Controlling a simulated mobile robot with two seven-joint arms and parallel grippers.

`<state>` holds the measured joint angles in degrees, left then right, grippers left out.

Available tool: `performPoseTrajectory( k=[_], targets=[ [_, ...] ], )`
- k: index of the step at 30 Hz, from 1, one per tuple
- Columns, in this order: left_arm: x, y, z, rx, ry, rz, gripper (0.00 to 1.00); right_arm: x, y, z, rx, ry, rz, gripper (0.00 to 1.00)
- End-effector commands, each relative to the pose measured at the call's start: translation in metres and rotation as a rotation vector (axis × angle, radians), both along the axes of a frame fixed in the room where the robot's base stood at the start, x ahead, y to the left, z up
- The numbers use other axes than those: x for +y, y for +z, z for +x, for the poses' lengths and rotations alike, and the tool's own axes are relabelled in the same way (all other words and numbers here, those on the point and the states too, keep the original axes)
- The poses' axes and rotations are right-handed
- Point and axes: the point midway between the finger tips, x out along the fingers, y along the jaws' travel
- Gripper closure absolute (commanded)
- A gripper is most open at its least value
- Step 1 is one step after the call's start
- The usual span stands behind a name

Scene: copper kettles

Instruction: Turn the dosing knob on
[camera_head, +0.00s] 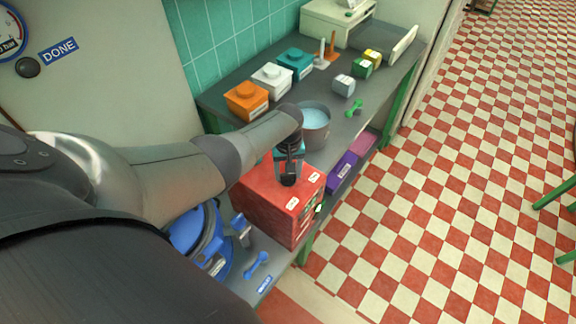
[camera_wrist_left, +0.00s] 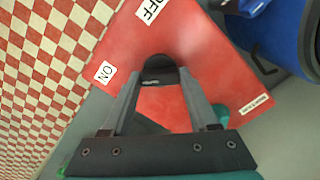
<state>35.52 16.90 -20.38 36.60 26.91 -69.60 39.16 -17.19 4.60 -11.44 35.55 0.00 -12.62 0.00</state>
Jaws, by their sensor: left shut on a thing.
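The red dosing box (camera_head: 268,205) stands on the grey bench, under my left gripper (camera_head: 288,176). In the left wrist view the red box top (camera_wrist_left: 215,85) carries a white ON label (camera_wrist_left: 105,72) at the left and an OFF label (camera_wrist_left: 152,10) at the top. A dark rounded knob (camera_wrist_left: 159,68) sits between the two fingertips of my left gripper, which is shut on it. The fingers cover part of the knob, and I cannot tell which label it points to. My right gripper is in neither view.
A grey pot (camera_head: 316,128) of pale blue liquid stands just behind the red box. Orange (camera_head: 246,100), white (camera_head: 271,80) and teal (camera_head: 296,63) boxes line the wall. A blue round container (camera_head: 190,232) is at the front left.

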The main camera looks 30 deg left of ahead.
Motion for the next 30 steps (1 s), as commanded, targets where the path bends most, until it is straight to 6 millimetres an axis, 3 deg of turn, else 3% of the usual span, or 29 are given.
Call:
performPoseTrajectory(
  k=[6,7,15,23,30],
  targets=[
    [0.001,0.001,0.002,-0.005,0.005,0.002,0.96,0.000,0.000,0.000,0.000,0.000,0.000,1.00],
    [0.001,0.001,0.002,-0.005,0.005,0.002,0.39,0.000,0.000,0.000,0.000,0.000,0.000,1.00],
    [0.001,0.001,0.001,-0.002,0.003,0.001,0.10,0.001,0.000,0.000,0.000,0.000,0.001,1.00],
    [0.000,0.002,0.001,-0.001,0.002,0.000,0.10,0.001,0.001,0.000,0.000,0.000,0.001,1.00],
    [0.001,0.027,0.001,-0.003,0.002,0.000,0.10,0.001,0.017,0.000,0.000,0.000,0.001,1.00]
  ],
)
